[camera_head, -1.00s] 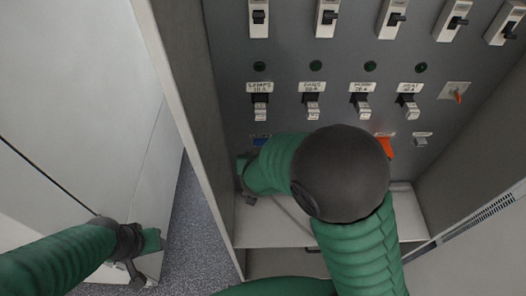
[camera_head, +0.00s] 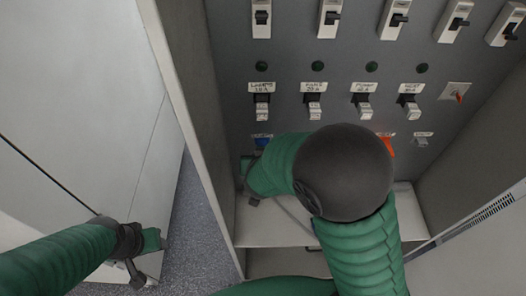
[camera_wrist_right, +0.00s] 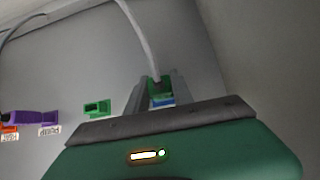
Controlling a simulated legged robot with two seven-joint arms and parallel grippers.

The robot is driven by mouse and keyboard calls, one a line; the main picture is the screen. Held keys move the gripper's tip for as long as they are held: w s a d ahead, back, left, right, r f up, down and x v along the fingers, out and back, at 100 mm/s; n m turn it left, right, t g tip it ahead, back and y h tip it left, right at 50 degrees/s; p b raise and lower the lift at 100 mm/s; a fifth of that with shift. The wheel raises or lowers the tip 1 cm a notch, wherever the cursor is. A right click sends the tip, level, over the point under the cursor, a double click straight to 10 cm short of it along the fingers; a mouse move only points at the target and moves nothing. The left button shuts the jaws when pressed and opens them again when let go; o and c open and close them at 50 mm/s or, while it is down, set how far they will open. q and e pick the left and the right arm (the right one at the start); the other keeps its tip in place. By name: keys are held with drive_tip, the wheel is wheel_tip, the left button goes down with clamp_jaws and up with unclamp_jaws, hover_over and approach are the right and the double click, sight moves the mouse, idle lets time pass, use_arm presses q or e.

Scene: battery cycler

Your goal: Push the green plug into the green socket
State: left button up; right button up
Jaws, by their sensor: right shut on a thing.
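The green plug (camera_wrist_right: 157,86) is between the two fingers of my right gripper (camera_wrist_right: 158,95), seen in the right wrist view, with a pale cable running up from it. A small blue patch shows just below the plug. The green socket (camera_wrist_right: 97,108) is on the grey panel to the left of the gripper, apart from the plug. In the head view my right gripper (camera_head: 247,178) is low at the panel's left side, and my forearm hides the plug and green socket. My left gripper (camera_head: 138,262) hangs at the lower left, away from the panel; its jaw opening is unclear.
A purple plug (camera_wrist_right: 36,117) and an orange socket (camera_wrist_right: 9,128) are at the left of the wrist view. The head view shows a blue socket (camera_head: 262,141), an orange part (camera_head: 388,143) and rows of switches (camera_head: 312,107). The cabinet's side wall (camera_head: 190,120) stands close left of my right gripper.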

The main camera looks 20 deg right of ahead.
drive_tip(key=shift+s+a, duration=0.45)
drive_tip(key=shift+s, duration=0.65)
clamp_jaws()
use_arm(q)
drive_tip(key=shift+s+r+p, duration=0.15)
drive_tip(key=shift+r+p, duration=0.2)
drive_tip(key=shift+r, duration=0.05)
use_arm(e)
drive_tip(key=shift+s+a, duration=0.2)
drive_tip(key=shift+s, duration=0.6)
drive_tip(key=shift+s+a, duration=0.2)
drive_tip(key=shift+s, duration=0.55)
use_arm(q)
drive_tip(key=shift+a, duration=0.25)
use_arm(e)
drive_tip(key=shift+w+a, duration=0.1)
drive_tip(key=shift+a, duration=0.15)
